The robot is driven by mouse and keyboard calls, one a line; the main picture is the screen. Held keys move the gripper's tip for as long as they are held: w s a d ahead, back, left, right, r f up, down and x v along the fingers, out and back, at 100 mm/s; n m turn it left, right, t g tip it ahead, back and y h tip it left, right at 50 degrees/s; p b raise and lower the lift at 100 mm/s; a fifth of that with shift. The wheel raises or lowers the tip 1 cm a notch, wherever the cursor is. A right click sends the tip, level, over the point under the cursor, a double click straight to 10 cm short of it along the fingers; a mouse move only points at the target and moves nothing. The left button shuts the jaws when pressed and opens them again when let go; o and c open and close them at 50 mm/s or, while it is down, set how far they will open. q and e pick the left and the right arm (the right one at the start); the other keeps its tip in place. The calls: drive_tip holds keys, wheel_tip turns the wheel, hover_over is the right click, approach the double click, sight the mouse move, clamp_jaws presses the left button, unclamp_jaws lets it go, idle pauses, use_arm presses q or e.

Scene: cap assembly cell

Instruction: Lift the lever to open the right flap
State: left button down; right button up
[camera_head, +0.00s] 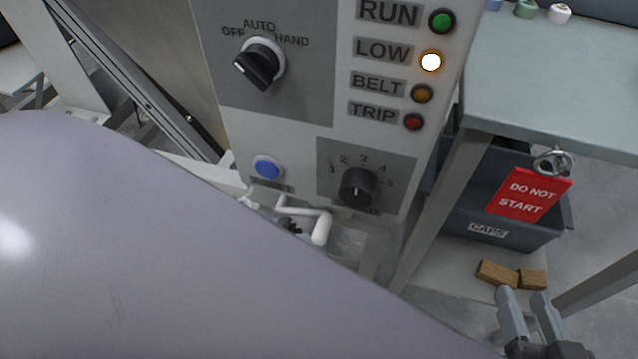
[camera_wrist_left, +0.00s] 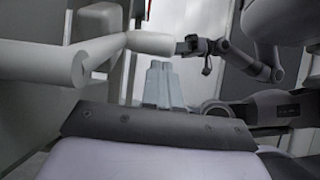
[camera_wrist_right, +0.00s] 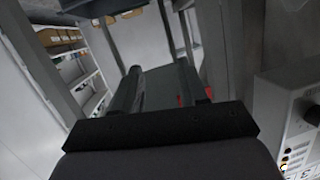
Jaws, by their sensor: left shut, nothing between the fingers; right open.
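A white cranked lever (camera_head: 320,228) sticks out below the control panel in the head view. A white cranked bar, apparently the same lever (camera_wrist_left: 150,43), crosses the upper left of the left wrist view. My left gripper (camera_wrist_left: 163,82) is shut and empty, its pale fingertips just below the bar's right part; I cannot tell whether they touch it. In the head view my left arm's large link hides most of that gripper. My right gripper (camera_head: 527,300) is open and empty at the lower right, away from the lever; its fingers show in the right wrist view (camera_wrist_right: 165,88). I cannot clearly make out the right flap.
The control panel (camera_head: 285,130) has a selector switch (camera_head: 259,64), a blue button (camera_head: 266,167) and a black dial (camera_head: 359,187). A green-grey table (camera_head: 555,95) stands right, with a red tag (camera_head: 528,194), a dark caps bin (camera_head: 470,225) and wooden blocks (camera_head: 497,272) below its top.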

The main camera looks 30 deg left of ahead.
use_arm(q)
drive_tip(key=shift+s+a+r+t+h+b, duration=0.15)
drive_tip(key=shift+r+h+b, duration=0.2)
drive_tip(key=shift+r+h, duration=0.35)
drive_tip(key=shift+w+r+t+h+b, duration=0.15)
drive_tip(key=shift+r+h+b, duration=0.2)
drive_tip(key=shift+r+h, duration=0.35)
use_arm(e)
drive_tip(key=shift+s+d+r+n+t, duration=0.3)
drive_tip(key=shift+s+t, duration=0.05)
drive_tip(key=shift+t, duration=0.15)
use_arm(q)
drive_tip(key=shift+s+a, duration=0.1)
use_arm(e)
drive_tip(key=shift+f, duration=0.1)
use_arm(q)
drive_tip(key=v, duration=0.7)
use_arm(e)
drive_tip(key=shift+f, duration=0.1)
use_arm(q)
drive_tip(key=shift+s, duration=0.1)
use_arm(e)
drive_tip(key=shift+s, duration=0.15)
